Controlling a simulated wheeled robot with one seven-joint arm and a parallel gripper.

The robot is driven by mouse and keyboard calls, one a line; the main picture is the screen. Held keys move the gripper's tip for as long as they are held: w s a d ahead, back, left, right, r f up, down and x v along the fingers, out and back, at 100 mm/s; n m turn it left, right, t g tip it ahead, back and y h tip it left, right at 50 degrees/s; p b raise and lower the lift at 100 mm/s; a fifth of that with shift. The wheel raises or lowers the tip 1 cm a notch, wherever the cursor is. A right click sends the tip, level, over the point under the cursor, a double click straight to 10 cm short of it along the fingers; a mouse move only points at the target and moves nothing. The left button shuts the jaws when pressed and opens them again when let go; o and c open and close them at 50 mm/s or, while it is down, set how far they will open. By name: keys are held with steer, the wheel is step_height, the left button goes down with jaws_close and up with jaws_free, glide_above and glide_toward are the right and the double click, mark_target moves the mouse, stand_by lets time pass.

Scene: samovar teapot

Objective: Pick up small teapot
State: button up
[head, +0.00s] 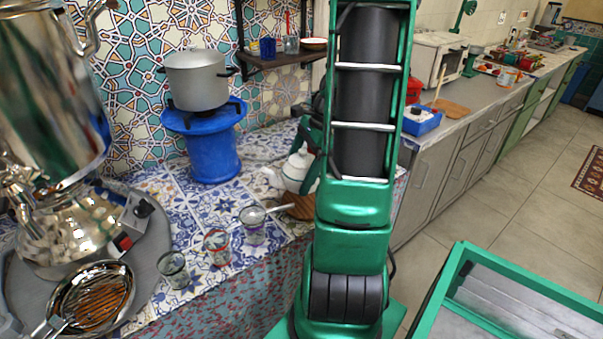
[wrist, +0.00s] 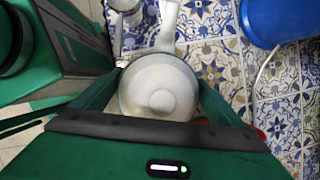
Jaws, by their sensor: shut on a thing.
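The small teapot (head: 295,170) is white with a lid knob and a spout that points left in the head view. It stands out on the tiled counter, partly hidden behind my arm. In the wrist view the teapot (wrist: 157,88) is seen from above, with its round lid in the middle and its spout toward the top. My gripper (wrist: 155,105) has one finger on each side of the teapot's body and is shut on it. In the head view my gripper (head: 312,150) is mostly hidden by my arm. I cannot tell whether the teapot touches the counter.
Several glasses (head: 217,246) stand on the tiles left of the teapot. A wooden board (head: 300,206) lies near it. A blue stand (head: 208,140) bears a metal pot (head: 196,80). A large samovar (head: 60,150) fills the left. A shelf (head: 285,57) hangs above.

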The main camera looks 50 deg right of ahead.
steer(key=a+r, duration=0.5)
steer(key=a, duration=0.3)
steer(key=shift+s+a, duration=0.15)
steer(key=shift+a, duration=0.15)
